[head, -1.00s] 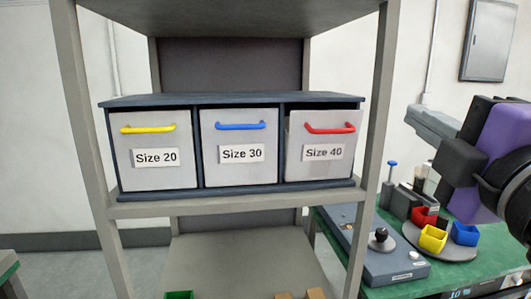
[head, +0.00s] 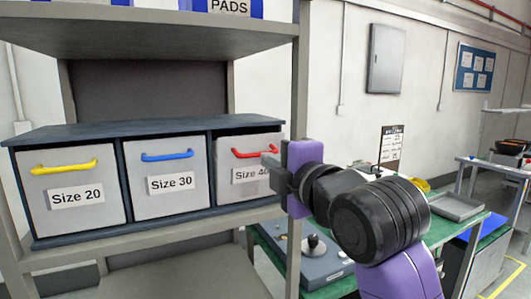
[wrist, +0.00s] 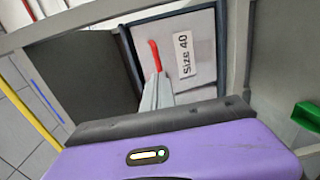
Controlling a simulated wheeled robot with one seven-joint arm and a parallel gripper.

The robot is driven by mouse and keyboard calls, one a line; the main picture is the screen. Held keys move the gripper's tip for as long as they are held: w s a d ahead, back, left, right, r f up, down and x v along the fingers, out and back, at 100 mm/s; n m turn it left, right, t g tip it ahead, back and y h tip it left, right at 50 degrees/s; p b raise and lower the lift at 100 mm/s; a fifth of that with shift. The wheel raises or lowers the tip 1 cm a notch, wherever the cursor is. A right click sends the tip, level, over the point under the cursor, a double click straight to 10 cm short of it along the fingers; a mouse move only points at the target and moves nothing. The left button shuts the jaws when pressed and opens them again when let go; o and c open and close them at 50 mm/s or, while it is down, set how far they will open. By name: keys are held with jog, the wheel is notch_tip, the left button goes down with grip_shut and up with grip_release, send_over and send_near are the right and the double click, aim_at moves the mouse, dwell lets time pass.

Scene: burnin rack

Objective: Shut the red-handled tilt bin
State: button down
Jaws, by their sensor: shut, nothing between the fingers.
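The red-handled tilt bin (head: 228,178), labelled Size 40, is the right one of three in a dark cabinet. Its front looks nearly in line with the others; I cannot tell whether it is fully flush. Its red handle (head: 254,153) is near the top. My gripper (head: 270,165) is shut and empty, at the right part of this front, overlapping the label's end. In the wrist view, the shut fingers (wrist: 158,86) point at the bin front (wrist: 200,25) close to the red handle (wrist: 155,56). Whether they touch it is unclear.
The yellow-handled bin (head: 70,192) and blue-handled bin (head: 169,178) sit in the same cabinet (head: 119,175). A grey rack post (head: 299,80) stands right of the cabinet, close to my arm. A green-topped bench (head: 465,222) lies to the right.

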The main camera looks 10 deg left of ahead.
aim_at(252, 146)
jog(key=shift+x, duration=1.35)
jog(key=shift+p, duration=0.3)
jog(key=r+p, duration=0.1)
jog(key=w+g+p, duration=0.1)
jog(key=p, duration=0.1)
jog(key=shift+w+a+r+h+p, duration=0.25)
jog(key=shift+a+r+h+p, duration=0.05)
jog(key=shift+a+r, duration=0.1)
jog(key=shift+w+a+r, duration=0.1)
jog(key=shift+w+a, duration=0.15)
jog(key=shift+w, duration=0.1)
jog(key=shift+w+a, duration=0.15)
